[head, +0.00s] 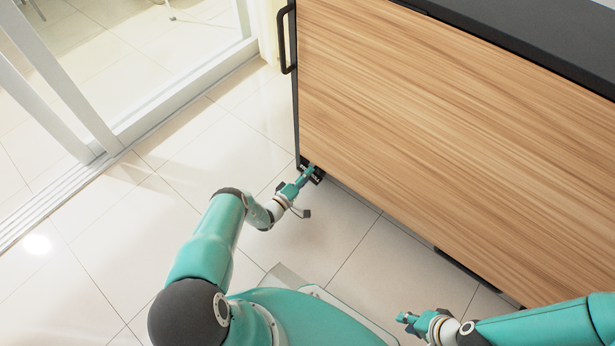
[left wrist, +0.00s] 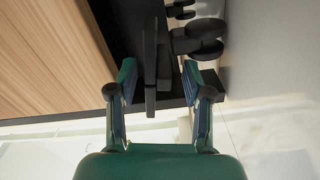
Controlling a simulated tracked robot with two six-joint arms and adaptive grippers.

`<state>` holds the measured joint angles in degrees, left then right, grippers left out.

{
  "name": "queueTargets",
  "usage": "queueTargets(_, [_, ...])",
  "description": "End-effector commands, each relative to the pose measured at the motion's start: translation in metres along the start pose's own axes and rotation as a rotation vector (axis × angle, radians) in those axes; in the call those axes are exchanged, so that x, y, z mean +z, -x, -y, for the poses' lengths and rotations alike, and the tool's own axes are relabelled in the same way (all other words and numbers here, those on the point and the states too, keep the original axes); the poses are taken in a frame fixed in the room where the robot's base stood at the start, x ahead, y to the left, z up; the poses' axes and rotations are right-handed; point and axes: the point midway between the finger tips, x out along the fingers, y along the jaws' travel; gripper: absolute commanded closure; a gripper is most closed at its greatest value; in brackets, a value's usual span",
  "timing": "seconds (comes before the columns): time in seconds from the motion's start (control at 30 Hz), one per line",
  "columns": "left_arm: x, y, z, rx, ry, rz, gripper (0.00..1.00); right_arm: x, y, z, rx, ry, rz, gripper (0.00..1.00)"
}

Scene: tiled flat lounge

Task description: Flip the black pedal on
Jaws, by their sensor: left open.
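A thin black lever, which looks like the black pedal (left wrist: 150,68), hangs under the wood-panelled cart (head: 440,130) in the left wrist view. My left gripper (left wrist: 158,82) is open, with one finger on each side of the pedal's lower part; I cannot tell whether either finger touches it. In the head view my left gripper (head: 308,174) is low at the cart's lower left corner, where small black parts show and the pedal cannot be told apart. My right gripper (head: 403,318) is in front of the cart, apart from it; its jaws are too small to read.
Black caster wheels (left wrist: 205,38) are close to the right of the pedal in the left wrist view. A black handle (head: 284,38) is on the cart's left side. Bare tiled floor (head: 130,225) lies to the left, up to a sliding glass door (head: 65,95).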

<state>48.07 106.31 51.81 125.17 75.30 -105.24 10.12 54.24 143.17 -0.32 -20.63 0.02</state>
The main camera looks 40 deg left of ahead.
Motion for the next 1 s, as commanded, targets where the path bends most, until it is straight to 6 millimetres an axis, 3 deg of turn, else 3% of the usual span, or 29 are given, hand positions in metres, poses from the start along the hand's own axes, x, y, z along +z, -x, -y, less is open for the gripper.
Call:
queueTargets(0.37, [-0.0002, -0.0064, -0.001, 0.001, -0.001, 0.0, 0.5, 0.0, -0.0021, -0.0007, 0.0, 0.0, 0.0, 0.74])
queueTargets(0.67, [0.0002, -0.0062, -0.0006, 0.0, 0.0, 0.001, 1.0, 0.0, -0.0021, -0.0007, 0.0, 0.0, 0.0, 0.74])
queueTargets(0.87, [0.0003, -0.0062, 0.0007, -0.001, 0.023, 0.001, 1.0, 0.0, -0.004, -0.0014, 0.0, 0.0, 0.0, 0.74])
queueTargets(1.0, [-0.0001, -0.0065, 0.0033, -0.002, 0.145, 0.001, 1.0, -0.0001, -0.0108, -0.0039, 0.0, 0.0, 0.0, 0.74])
